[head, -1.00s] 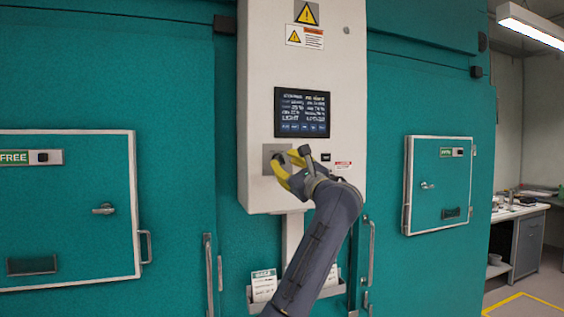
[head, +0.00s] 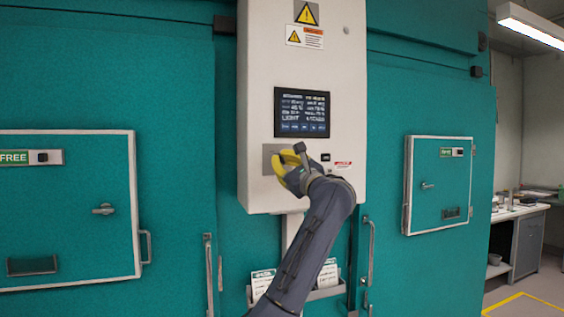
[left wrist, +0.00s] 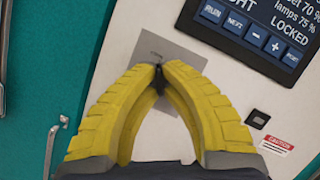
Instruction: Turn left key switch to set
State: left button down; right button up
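The key switch sits on a grey square plate (head: 269,152) low on the white control panel (head: 258,90); the plate also shows in the left wrist view (left wrist: 168,48). My left gripper (head: 279,163) is at this plate with its yellow fingers over it. In the left wrist view its fingertips (left wrist: 159,72) come together around a small dark piece, which looks like the key (left wrist: 160,82). The fingers hide most of it, so its angle cannot be told. My right gripper is not in view.
A display (head: 302,112) is above the plate; the left wrist view reads "LOCKED" there. A small black fitting (head: 325,157) and a caution label (head: 343,164) are to the right. A card holder (head: 325,293) hangs below. Teal chamber doors (head: 70,210) flank the panel.

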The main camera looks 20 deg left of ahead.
pick_arm(q)
jog(key=shift+m, duration=0.4)
jog(key=m+t+h, duration=0.1)
jog(key=m, duration=0.3)
jog(key=m+t+h, duration=0.2)
jog(key=m, duration=0.2)
jog(key=shift+t, duration=0.3)
jog(key=m+t+h, duration=0.1)
jog(key=m+h, duration=0.1)
jog(key=m, duration=0.2)
jog(key=m+h, duration=0.2)
jog(key=m, duration=0.2)
jog(key=shift+t, duration=0.4)
jog(key=shift+m, duration=0.5)
jog(key=c, duration=1.6)
grip_release()
